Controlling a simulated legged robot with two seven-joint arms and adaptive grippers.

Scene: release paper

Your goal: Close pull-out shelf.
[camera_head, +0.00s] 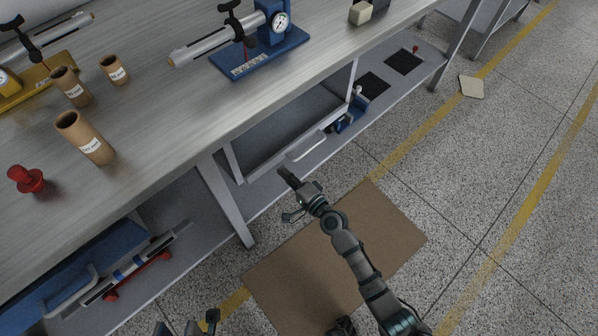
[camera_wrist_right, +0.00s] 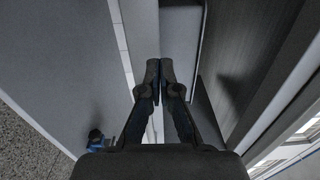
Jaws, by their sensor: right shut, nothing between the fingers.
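The pull-out shelf (camera_head: 262,172) sits under the long workbench, with a pale bar handle (camera_head: 306,146) on its front. Its grey inside shows below the bench top, so it looks at least partly out; how far I cannot tell. My right gripper (camera_head: 287,177) is shut and empty, just in front of the shelf, left of and below the handle. In the right wrist view its fingertips (camera_wrist_right: 160,68) are together, close to a grey panel edge. I cannot tell whether they touch it. My left gripper (camera_head: 188,325) is at the bottom edge, partly cut off, its fingers apart.
The workbench top (camera_head: 200,130) holds cardboard tubes (camera_head: 85,137), a red knob (camera_head: 26,180) and a blue-based gauge device (camera_head: 260,50). A bench leg (camera_head: 230,205) stands left of the shelf. A blue item (camera_head: 352,112) lies to its right. A brown mat (camera_head: 300,270) covers clear floor.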

